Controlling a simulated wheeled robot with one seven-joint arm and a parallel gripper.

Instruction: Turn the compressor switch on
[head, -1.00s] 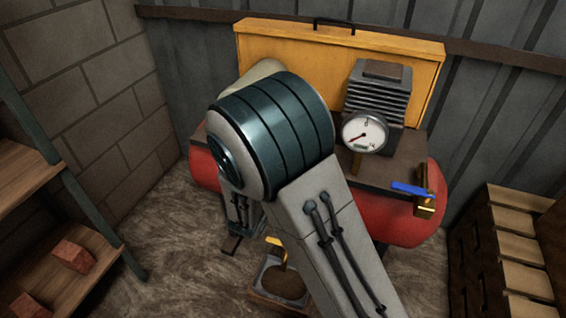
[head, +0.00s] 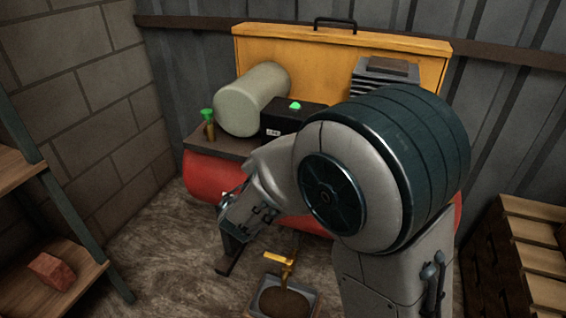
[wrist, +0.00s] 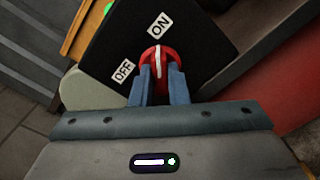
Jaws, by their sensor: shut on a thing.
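The compressor switch is a red knob (wrist: 160,56) with a white line, on a black box face in the wrist view. Above it is the ON label (wrist: 160,25); to its left is the OFF label (wrist: 123,70). The white line runs nearly upright in the picture, its upper end toward ON. My gripper (wrist: 160,76) has its two blue-grey fingers shut on the red knob, one on each side. In the head view the black box (head: 280,122) sits on the compressor with a green spot (head: 295,105) on top. The knob and my fingertips are hidden there.
The red compressor tank (head: 205,178) carries a pale green cylinder (head: 250,98) and a green-handled valve (head: 208,119). A yellow panel (head: 300,50) stands behind. Shelves with a red brick (head: 52,270) are at left, wooden drawers (head: 525,245) at right. A tray (head: 285,300) lies on the floor.

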